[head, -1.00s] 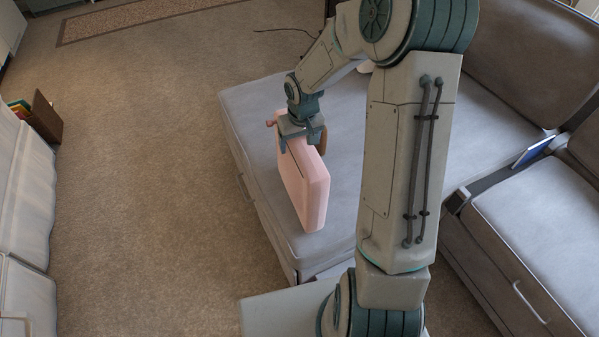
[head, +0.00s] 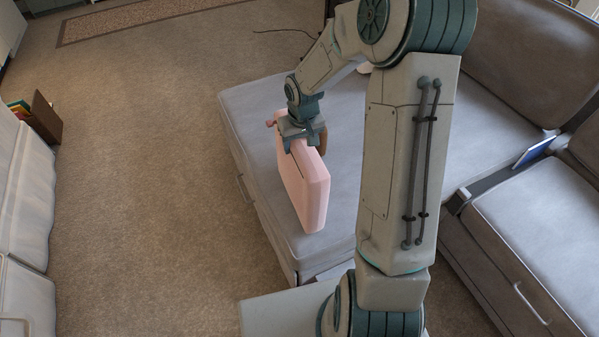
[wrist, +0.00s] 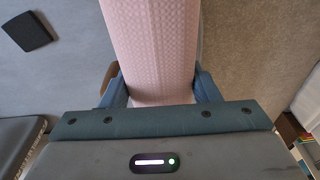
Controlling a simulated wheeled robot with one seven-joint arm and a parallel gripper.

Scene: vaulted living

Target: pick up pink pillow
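The pink pillow (head: 305,190) stands upright on its edge on the grey sofa's chaise section (head: 255,110). My gripper (head: 302,143) is at its top far end, pointing down, with a finger on each side of it. In the wrist view the pillow (wrist: 153,50) runs between the two blue fingers (wrist: 160,90), which sit close against its sides. The gripper looks shut on the pillow. The pillow's lower edge appears to be at the sofa surface; I cannot tell whether it is lifted clear.
A blue book (head: 534,152) leans at the sofa's right part. A brown box with books (head: 40,118) stands on the carpet at left, near a white sofa (head: 22,190). A brown thing (head: 322,139) shows beside the gripper. Open carpet lies left of the chaise.

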